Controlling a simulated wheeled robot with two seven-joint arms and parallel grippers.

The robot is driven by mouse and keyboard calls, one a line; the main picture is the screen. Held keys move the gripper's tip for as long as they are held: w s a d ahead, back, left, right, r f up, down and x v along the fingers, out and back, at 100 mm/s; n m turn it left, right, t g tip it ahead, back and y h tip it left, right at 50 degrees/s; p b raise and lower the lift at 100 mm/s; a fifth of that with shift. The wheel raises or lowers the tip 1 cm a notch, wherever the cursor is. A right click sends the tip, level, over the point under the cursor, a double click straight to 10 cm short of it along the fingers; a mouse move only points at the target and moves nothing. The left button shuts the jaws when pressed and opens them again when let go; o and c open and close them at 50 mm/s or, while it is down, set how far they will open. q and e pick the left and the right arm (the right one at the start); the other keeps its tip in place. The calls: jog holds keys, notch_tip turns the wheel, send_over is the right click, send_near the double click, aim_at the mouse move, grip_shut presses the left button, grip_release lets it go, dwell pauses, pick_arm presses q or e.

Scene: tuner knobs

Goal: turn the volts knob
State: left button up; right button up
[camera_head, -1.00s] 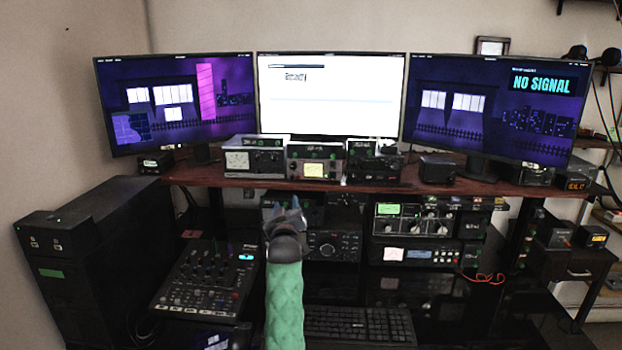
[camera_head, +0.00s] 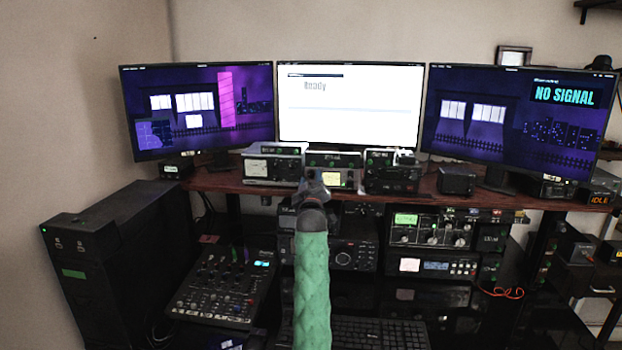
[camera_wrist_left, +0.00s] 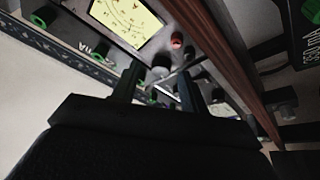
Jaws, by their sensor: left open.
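My left gripper (camera_head: 312,181) comes up on a green-sleeved arm in front of the shelf, just below the middle metal box (camera_head: 334,159) with a lit yellow meter (camera_head: 338,180). In the left wrist view the gripper (camera_wrist_left: 160,90) is open, its two dark fingers pointing at a panel. A small grey knob (camera_wrist_left: 158,74) shows between and just beyond the fingertips; I cannot tell whether they touch it. A red knob (camera_wrist_left: 177,40) and the yellow meter (camera_wrist_left: 128,18) sit nearby. No volts label can be read, so I cannot tell which knob is volts. My right gripper is not in view.
Metal boxes stand left (camera_head: 272,165) and right (camera_head: 392,172) of the middle one. The wooden shelf edge (camera_head: 225,184) runs along their base. A mixer (camera_head: 222,287), a keyboard (camera_head: 382,333) and a radio rack (camera_head: 432,229) lie below. Three monitors stand behind.

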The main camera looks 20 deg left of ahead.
pick_arm(q)
jog(key=shift+w+a, duration=0.1)
jog(key=shift+w, duration=0.05)
jog(key=shift+c, duration=0.2)
grip_shut()
jog(key=shift+m, duration=0.4)
